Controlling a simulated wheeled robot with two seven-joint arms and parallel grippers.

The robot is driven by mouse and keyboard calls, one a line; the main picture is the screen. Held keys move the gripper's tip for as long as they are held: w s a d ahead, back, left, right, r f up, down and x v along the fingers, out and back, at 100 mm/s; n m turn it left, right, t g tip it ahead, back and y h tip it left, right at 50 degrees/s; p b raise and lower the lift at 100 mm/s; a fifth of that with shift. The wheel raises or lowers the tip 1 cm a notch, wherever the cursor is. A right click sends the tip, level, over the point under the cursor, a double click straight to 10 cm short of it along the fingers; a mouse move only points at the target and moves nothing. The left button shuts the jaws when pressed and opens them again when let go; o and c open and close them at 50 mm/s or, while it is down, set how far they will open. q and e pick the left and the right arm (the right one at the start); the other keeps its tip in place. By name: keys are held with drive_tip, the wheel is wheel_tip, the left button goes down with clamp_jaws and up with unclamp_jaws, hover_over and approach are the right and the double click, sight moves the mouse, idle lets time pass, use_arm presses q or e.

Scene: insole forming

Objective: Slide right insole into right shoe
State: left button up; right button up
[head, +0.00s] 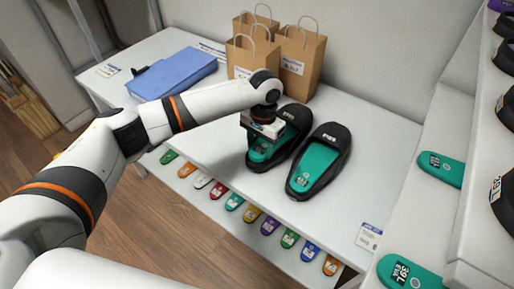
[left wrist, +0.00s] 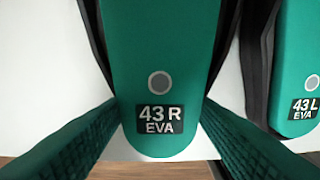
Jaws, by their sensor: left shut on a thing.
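The right insole (left wrist: 155,120), green and labelled 43 R EVA, lies between the dark green fingers of my left gripper (left wrist: 160,105), which are shut on its sides near the heel end. In the head view my left gripper (head: 262,143) is over the left-hand black shoe (head: 293,117), which I take as the right shoe. The insole's front runs between the shoe's black sides; its toe end is hidden. No black rim shows around its heel. The other shoe (head: 333,135) holds a green insole marked 43 L (left wrist: 300,60). My right gripper is not in view.
Several brown paper bags (head: 302,57) stand behind the shoes. A blue box (head: 172,74) lies at the table's far left. Several coloured insoles (head: 235,202) line a lower shelf in front. Shelves with black footwear and green insoles (head: 440,168) stand at right.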

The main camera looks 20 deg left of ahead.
use_arm(q)
drive_tip(key=shift+w+d, duration=0.1)
drive_tip(key=shift+w, duration=0.05)
drive_tip(key=o, duration=1.1)
drive_tip(key=shift+c, duration=0.2)
wheel_tip(320, 180, up, 12)
drive_tip(key=shift+w+d, duration=0.15)
drive_tip(key=shift+w, duration=0.15)
drive_tip(key=shift+f, duration=0.1)
